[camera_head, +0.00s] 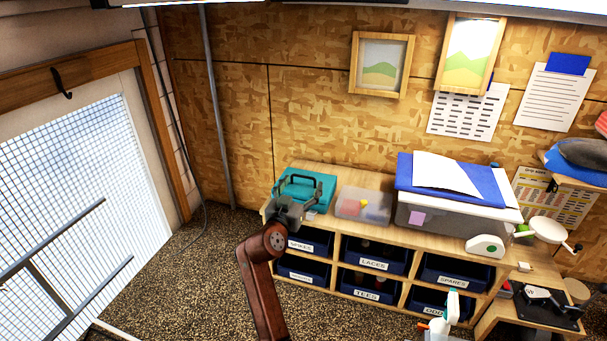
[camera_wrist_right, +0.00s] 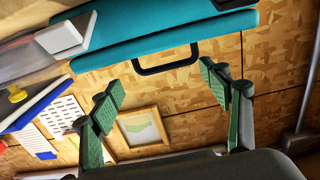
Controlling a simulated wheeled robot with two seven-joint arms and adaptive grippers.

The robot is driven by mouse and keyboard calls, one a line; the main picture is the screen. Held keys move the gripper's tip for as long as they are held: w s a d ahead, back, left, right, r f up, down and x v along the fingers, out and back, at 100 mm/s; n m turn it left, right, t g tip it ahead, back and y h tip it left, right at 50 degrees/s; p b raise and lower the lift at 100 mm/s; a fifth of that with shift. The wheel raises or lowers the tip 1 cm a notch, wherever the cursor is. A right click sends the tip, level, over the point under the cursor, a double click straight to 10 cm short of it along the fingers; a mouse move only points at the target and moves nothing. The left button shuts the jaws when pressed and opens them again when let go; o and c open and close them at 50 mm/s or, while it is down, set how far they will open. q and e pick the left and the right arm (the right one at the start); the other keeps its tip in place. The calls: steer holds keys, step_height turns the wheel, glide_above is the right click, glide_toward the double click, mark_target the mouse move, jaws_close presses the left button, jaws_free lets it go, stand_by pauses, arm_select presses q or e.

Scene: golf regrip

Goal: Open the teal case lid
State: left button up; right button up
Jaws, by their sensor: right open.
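The teal case (camera_head: 326,184) sits on the left end of the wooden shelf unit's top, and its lid looks shut. It also shows in the right wrist view (camera_wrist_right: 190,32) across the top, with a black handle (camera_wrist_right: 166,69) sticking out from its edge. My right gripper (camera_head: 300,190) is at the front of the case in the head view and covers part of it. In the right wrist view its two green-padded fingers (camera_wrist_right: 160,95) are spread wide with nothing between them. The handle lies just beyond the fingers, apart from them. My left gripper is not in view.
A clear lidded box (camera_head: 363,204) stands close to the right of the case. A large grey bin (camera_head: 450,218) with a blue lid is further right. Labelled dark blue drawers (camera_head: 373,252) fill the shelf unit (camera_head: 340,234). Open floor (camera_head: 190,280) lies to the left.

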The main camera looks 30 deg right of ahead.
mark_target(304, 177)
steer(key=w+d, duration=0.1)
steer(key=w, duration=0.1)
steer(key=w+d+p, duration=0.1)
steer(key=shift+w+d, duration=0.1)
steer(key=shift+w, duration=0.25)
steer(key=shift+w+d+f, duration=0.1)
steer(key=shift+w+d, duration=0.1)
steer(key=shift+d, duration=0.05)
steer(key=shift+s+d, duration=0.2)
steer(key=shift+s, duration=0.05)
steer(key=shift+w, duration=0.15)
steer(key=shift+c, duration=0.9)
steer(key=c, duration=0.6)
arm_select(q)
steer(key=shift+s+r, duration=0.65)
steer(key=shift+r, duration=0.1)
arm_select(e)
steer(key=c, duration=0.6)
